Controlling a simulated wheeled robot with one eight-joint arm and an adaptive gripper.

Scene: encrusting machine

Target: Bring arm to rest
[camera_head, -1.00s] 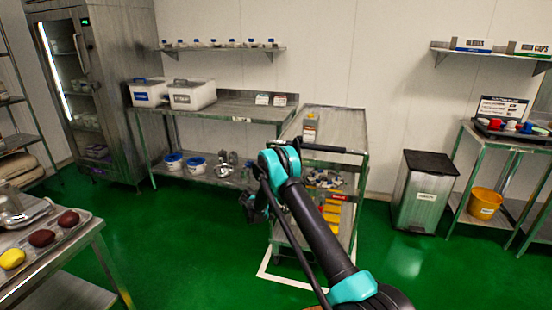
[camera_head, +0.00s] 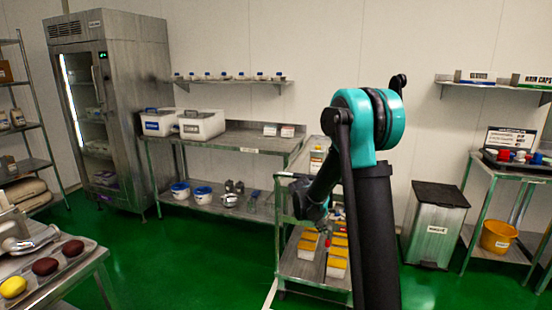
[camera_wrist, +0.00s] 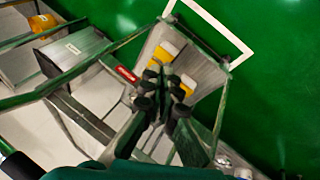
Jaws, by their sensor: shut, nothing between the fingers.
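My arm rises at the right of centre in the head view, its teal elbow high and its forearm folded down to the left. My gripper (camera_head: 328,226) hangs in front of the steel cart (camera_head: 298,268). In the wrist view my gripper (camera_wrist: 160,68) points down over the cart (camera_wrist: 207,70), with its dark fingers together and nothing between them. Yellow-topped containers (camera_head: 337,262) stand on the cart's lower level behind and below the gripper. I cannot tell how far the fingertips are from them.
A steel table (camera_head: 236,137) with white bins stands at the back wall. A grey waste bin (camera_head: 436,226) and an orange bucket (camera_head: 497,236) are at the right. Green floor (camera_head: 190,265) is open between.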

